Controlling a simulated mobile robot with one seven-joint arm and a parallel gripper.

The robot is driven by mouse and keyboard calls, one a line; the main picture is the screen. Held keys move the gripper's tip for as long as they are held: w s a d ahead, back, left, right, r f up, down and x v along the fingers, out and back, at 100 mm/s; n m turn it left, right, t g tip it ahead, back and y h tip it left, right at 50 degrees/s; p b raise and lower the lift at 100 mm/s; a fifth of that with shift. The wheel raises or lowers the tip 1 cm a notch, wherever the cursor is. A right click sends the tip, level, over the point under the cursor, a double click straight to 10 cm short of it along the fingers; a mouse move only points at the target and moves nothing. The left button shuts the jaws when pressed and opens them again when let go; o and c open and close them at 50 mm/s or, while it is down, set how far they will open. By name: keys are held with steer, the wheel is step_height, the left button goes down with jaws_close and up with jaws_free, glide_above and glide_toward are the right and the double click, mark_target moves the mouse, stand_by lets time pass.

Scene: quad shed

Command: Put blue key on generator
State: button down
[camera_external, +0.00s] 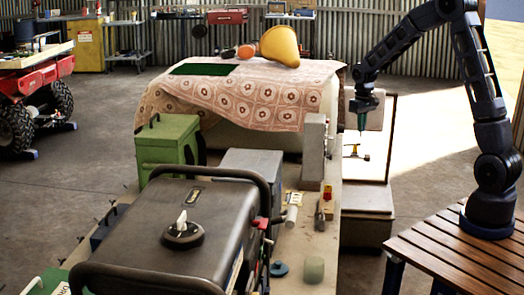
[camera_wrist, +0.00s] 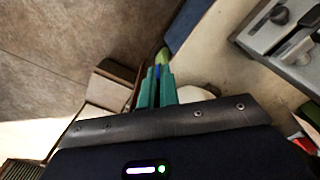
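My gripper (camera_external: 362,120) hangs from the arm at the right, pointing down, above the right side of the bench. In the wrist view its two teal fingers (camera_wrist: 159,75) are close together with a narrow blue piece (camera_wrist: 157,72), which looks like the blue key, between them. Most of the key is hidden by the fingers. The generator (camera_external: 150,228), a dark machine with black tube handles and a round cap on top, stands in the left foreground, well away from my gripper.
A small yellow and black item (camera_external: 355,150) is below my gripper. A patterned cloth (camera_external: 235,95) covers a large form at the back, with a yellow object (camera_external: 280,45) on it. A green can (camera_external: 168,142) and a grey box (camera_external: 250,175) stand behind the generator. Several small items lie on the bench.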

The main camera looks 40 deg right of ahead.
step_height(320, 180, up, 36)
steer(key=w+a+n, duration=0.3)
steer(key=a+n, duration=0.2)
steer(key=a, duration=1.2)
steer(key=n, duration=1.3)
glide_above(249, 163)
step_height(249, 163, down, 25)
steer(key=shift+a+f, duration=0.1)
steer(key=shift+f, duration=0.1)
steer(key=c, duration=1.6)
jaws_free()
steer(key=shift+f, duration=0.1)
steer(key=shift+c, duration=0.2)
